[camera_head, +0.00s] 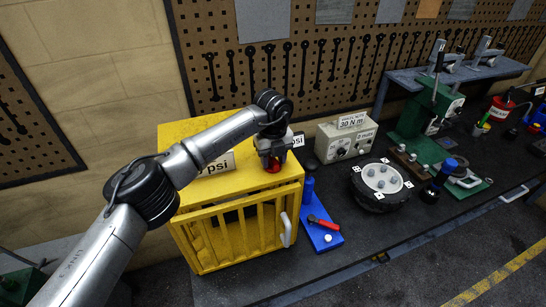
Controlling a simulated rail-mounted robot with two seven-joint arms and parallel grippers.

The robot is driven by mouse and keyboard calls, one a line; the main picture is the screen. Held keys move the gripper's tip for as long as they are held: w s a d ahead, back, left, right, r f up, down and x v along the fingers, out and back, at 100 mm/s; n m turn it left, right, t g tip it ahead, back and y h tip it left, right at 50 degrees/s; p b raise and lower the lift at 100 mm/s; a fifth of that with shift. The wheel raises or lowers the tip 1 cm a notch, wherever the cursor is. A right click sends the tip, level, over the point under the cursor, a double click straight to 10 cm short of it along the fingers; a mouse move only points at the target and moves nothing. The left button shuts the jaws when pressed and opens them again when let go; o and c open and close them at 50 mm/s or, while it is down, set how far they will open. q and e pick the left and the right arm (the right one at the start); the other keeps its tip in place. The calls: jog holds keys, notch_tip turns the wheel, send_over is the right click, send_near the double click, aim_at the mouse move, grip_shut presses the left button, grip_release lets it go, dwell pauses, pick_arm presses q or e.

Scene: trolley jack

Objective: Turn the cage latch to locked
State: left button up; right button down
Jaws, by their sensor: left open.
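The yellow cage (208,240) stands at the left end of the bench, its barred front door facing me. A pale grey upright handle (286,229) sits at the door's right edge; it looks like the latch, but I cannot read whether it is locked. My left gripper (272,165) points down over the right part of the cage's top, open, above or around a small red part (272,166). The gripper hides most of that part, and I cannot tell if they touch. My right gripper is not in view.
A grey control box (346,138), a wheel (381,184) and a green jack-like machine (428,115) stand farther right. The dark bench front is mostly clear.

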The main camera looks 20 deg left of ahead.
pick_arm(q)
grip_shut()
dwell(0.3)
